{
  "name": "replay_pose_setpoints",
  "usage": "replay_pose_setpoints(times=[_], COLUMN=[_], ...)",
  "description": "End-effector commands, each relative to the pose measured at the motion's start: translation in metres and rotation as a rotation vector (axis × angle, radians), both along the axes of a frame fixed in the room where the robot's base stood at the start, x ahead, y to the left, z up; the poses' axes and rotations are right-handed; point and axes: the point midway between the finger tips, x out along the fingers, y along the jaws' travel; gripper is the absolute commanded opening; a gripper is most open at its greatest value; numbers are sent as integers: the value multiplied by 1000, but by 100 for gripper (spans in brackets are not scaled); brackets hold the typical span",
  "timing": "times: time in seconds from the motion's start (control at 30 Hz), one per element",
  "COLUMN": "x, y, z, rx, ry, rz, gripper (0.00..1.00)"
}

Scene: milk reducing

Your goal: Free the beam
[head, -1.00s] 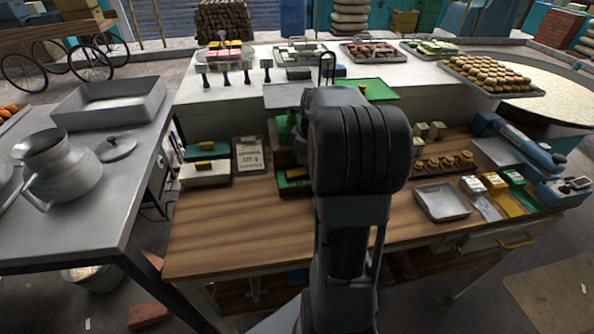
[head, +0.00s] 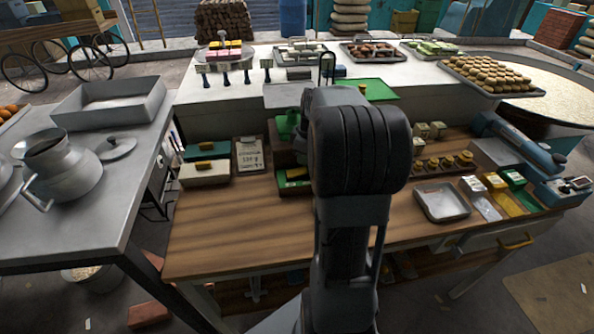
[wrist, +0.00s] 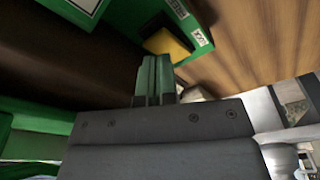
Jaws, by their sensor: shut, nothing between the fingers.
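A green device (head: 287,124) stands on the wooden bench, partly hidden behind my arm. I cannot make out a beam in either view. In the wrist view my gripper (wrist: 155,75) shows as two narrow greenish fingers, shut together with nothing held. Beyond them are a green surface (wrist: 198,14) with white labels and a yellow block (wrist: 168,45). I cannot tell whether the fingertips touch anything. My gripper is hidden behind my arm in the head view.
A clipboard (head: 250,154) and boxed items (head: 206,172) stand left of the green device. Several brass pieces (head: 442,162), a metal tray (head: 442,202) and a blue tool (head: 520,146) lie to the right. The front left of the wooden bench (head: 240,235) is clear.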

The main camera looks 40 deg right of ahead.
Motion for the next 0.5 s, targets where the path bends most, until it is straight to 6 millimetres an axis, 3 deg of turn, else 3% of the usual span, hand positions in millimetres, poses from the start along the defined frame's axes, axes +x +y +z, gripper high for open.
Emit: replay_pose_setpoints(times=[0.5], x=[0], y=[0], z=[-4], rx=[0], ry=[0], rz=[0], gripper=[0])
